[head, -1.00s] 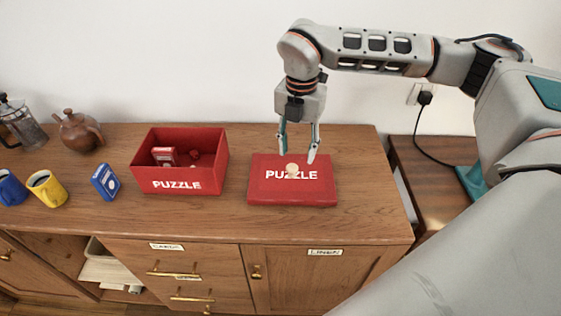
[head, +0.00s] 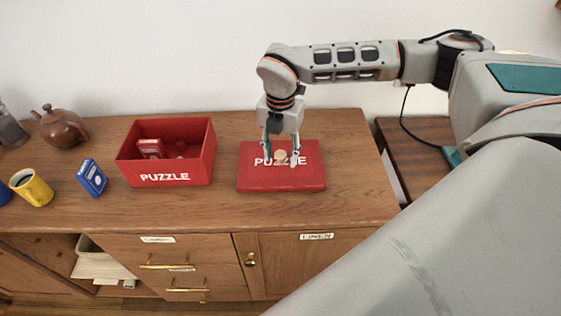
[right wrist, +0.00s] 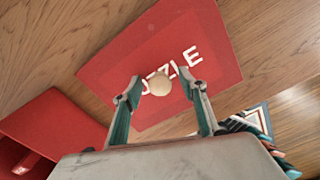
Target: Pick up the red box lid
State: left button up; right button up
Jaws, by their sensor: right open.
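The red box lid (head: 282,181) lies flat on the wooden sideboard, with white PUZZLE lettering and a pale round knob (head: 281,156) in its middle. My right gripper (head: 281,161) points down over the lid, its two fingers open on either side of the knob. In the right wrist view the knob (right wrist: 160,85) shows between the open fingertips (right wrist: 163,88), with the lid (right wrist: 200,45) behind. Whether the fingers touch the lid I cannot tell. The open red PUZZLE box (head: 165,178) stands left of the lid. My left gripper is out of view.
Inside the red box are a small red pack (head: 150,148) and other small red items. Further left are a blue card box (head: 92,178), a yellow mug (head: 32,188) and a brown teapot (head: 62,127). The sideboard (head: 350,180) is clear right of the lid.

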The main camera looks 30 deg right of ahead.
grip_shut()
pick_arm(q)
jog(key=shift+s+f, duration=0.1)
pick_arm(e)
jog(key=shift+r, duration=0.15)
